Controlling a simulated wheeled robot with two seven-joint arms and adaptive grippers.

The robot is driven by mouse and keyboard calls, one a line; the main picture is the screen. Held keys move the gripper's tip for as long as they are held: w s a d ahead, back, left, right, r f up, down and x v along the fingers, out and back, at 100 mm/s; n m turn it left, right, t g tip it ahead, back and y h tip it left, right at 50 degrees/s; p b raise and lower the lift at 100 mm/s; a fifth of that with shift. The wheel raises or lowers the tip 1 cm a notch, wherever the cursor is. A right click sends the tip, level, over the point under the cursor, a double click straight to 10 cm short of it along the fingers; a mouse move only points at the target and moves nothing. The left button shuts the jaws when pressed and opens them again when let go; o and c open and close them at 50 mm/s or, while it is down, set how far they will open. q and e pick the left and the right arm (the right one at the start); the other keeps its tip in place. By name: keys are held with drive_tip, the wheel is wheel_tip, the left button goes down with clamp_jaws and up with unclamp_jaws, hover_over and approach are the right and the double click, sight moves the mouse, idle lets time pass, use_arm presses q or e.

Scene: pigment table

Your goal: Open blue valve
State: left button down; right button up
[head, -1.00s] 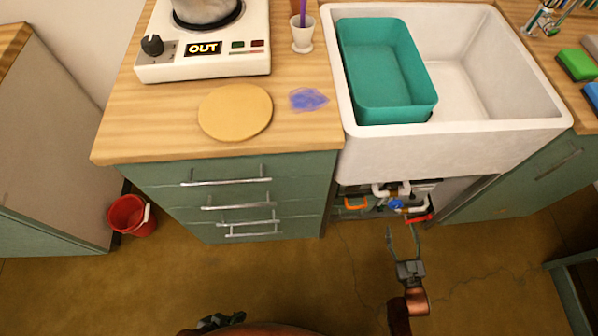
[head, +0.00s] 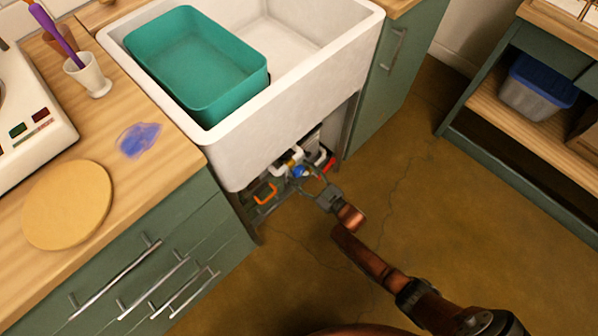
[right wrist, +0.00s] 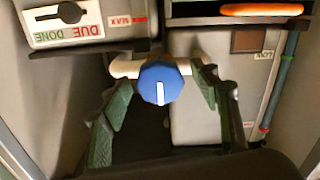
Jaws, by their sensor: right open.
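The blue valve (head: 300,171) is in the open space under the sink, among white pipes. In the right wrist view it is a blue knob (right wrist: 160,84) with a white line on its face that runs nearly upright. My right gripper (head: 306,182) reaches into that space and is open. In the right wrist view its two green-padded fingers (right wrist: 163,76) stand on either side of the knob, with gaps visible. I cannot tell how deep the fingertips are relative to it. My left gripper is out of view.
An orange handle (head: 265,192) and a red handle (head: 329,164) flank the valve. A white panel marked DUE and DONE (right wrist: 90,30) is at the upper left in the wrist view. The white sink (head: 290,110) overhangs the space. The floor in front is clear.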

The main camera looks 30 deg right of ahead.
drive_tip(key=shift+w, duration=0.1)
drive_tip(key=shift+c, duration=0.7)
drive_tip(key=c, duration=1)
